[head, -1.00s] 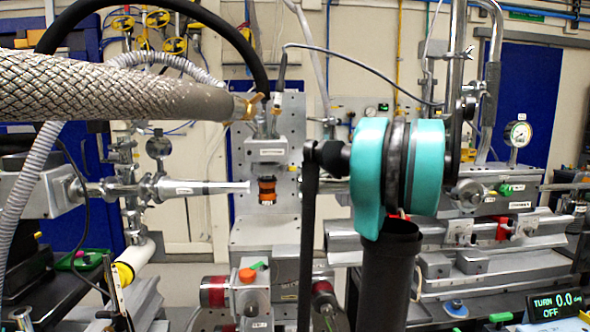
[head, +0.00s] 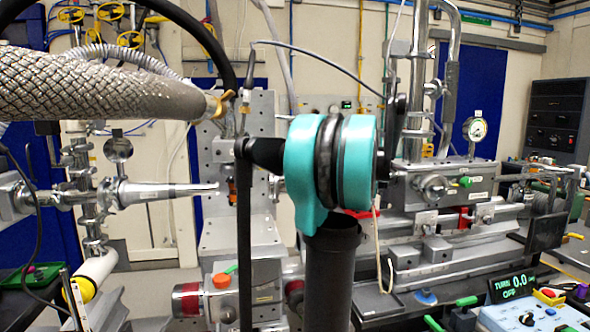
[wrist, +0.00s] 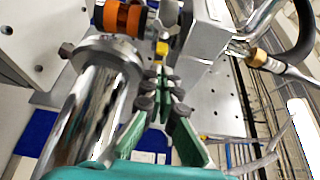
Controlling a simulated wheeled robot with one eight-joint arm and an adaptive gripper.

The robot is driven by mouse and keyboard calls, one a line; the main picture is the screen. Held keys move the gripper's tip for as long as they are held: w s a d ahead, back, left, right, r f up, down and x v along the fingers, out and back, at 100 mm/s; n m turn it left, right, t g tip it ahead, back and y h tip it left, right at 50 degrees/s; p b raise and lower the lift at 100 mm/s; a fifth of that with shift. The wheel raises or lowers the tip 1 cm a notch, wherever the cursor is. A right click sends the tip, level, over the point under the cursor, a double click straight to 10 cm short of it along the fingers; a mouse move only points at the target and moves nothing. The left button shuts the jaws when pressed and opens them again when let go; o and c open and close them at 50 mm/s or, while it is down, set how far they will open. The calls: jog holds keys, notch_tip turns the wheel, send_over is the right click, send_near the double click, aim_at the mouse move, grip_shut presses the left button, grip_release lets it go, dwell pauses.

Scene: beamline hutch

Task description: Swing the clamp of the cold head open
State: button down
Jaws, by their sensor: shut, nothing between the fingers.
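The wrist view shows my gripper (wrist: 160,80) with its green fingers close together, shut and empty. The fingertips point at a small yellow piece (wrist: 162,48) beside a grey metal block (wrist: 208,32); I cannot tell whether they touch it. An orange and black banded part (wrist: 122,18) sits left of the fingertips. I cannot tell for certain which piece is the clamp of the cold head. In the head view, the grey block (head: 222,148) on the upright plate stands behind my arm.
A braided hose (head: 110,85) with a brass end crosses the upper left. A chrome nozzle (head: 165,190) points right toward the upright plate. A polished cylinder (wrist: 95,105) lies close left of my fingers. A rail bench with a gauge (head: 477,129) and a control box (head: 535,300) stand right.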

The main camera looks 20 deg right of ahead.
aim_at(273, 173)
jog(key=shift+x, duration=1.9)
jog(key=shift+s+a+m+t+h, duration=0.15)
jog(key=shift+s+m+t+h, duration=0.2)
jog(key=shift+s+t, duration=0.15)
jog(key=shift+s+a+m+t+h, duration=0.2)
jog(key=shift+s+m+t+h, duration=0.15)
jog(key=shift+s+t, duration=0.1)
jog(key=s+a+m+t+h, duration=0.4)
jog(key=s+a+m+h, duration=0.2)
jog(key=s+a+h, duration=0.2)
jog(key=shift+s+a+t+h, duration=0.35)
jog(key=shift+a+h, duration=0.05)
jog(key=shift+a, duration=0.35)
jog(key=shift+s, duration=0.1)
